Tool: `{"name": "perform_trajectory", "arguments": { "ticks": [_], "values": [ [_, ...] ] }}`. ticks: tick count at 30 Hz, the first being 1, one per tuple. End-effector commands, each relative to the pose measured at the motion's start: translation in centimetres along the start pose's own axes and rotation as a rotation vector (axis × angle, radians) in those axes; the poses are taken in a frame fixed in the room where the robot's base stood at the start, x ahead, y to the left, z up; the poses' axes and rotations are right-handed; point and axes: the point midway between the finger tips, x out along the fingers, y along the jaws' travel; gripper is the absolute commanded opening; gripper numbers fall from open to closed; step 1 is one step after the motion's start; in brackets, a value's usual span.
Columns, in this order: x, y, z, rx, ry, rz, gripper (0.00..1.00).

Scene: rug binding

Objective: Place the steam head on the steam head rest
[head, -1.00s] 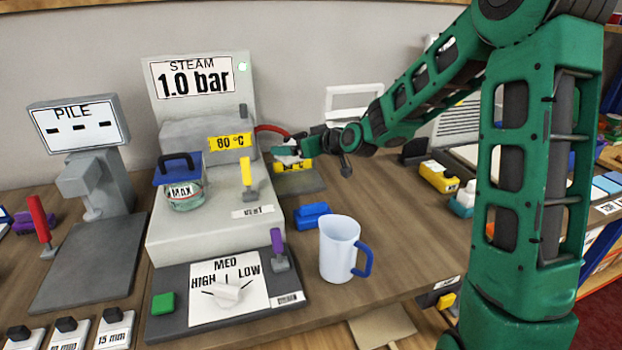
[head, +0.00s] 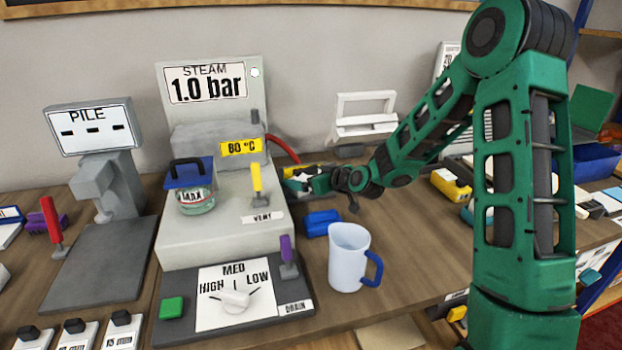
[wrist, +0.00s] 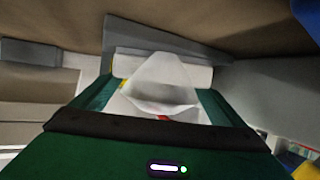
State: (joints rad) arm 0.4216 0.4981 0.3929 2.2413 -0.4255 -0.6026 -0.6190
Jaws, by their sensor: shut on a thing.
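My gripper (head: 302,184) is at the right side of the steam machine, low over the table. It is shut on the pale steam head (wrist: 160,85), which sits between the green fingers in the wrist view. In the head view the fingers mostly hide the steam head. A red hose (head: 284,149) runs from the machine down towards it. What looks like the steam head rest is a low grey piece with a yellow label (head: 289,172), largely hidden by my gripper. I cannot tell whether the steam head touches it.
The steam machine (head: 205,235) with a capped jar (head: 197,200) and a yellow lever (head: 257,182) stands left of my gripper. A blue block (head: 321,222) and a white jug (head: 348,258) are in front. A white-framed item (head: 362,125) stands behind. Table right of the jug is clear.

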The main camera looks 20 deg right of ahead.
Motion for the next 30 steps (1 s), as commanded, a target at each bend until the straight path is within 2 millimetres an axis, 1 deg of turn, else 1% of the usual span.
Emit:
{"name": "perform_trajectory", "arguments": {
  "ticks": [2,8,11,13,17,24,27,30],
  "values": [
    [0.0,0.0,0.0,0.000,0.000,0.000,1.00],
    [0.0,0.0,0.0,0.000,0.000,0.000,1.00],
    [-0.4,0.0,0.0,0.000,-0.001,0.000,1.00],
    [-1.1,0.0,-0.1,-0.001,0.000,0.001,1.00],
    [-3.2,0.1,-0.1,-0.001,0.000,0.002,1.00],
    [-8.0,0.1,-0.1,-0.001,0.000,0.004,1.00],
    [-9.6,0.1,-0.1,0.000,-0.001,0.003,1.00],
    [-10.8,0.1,-0.1,-0.001,0.000,0.003,1.00]
  ]
}}
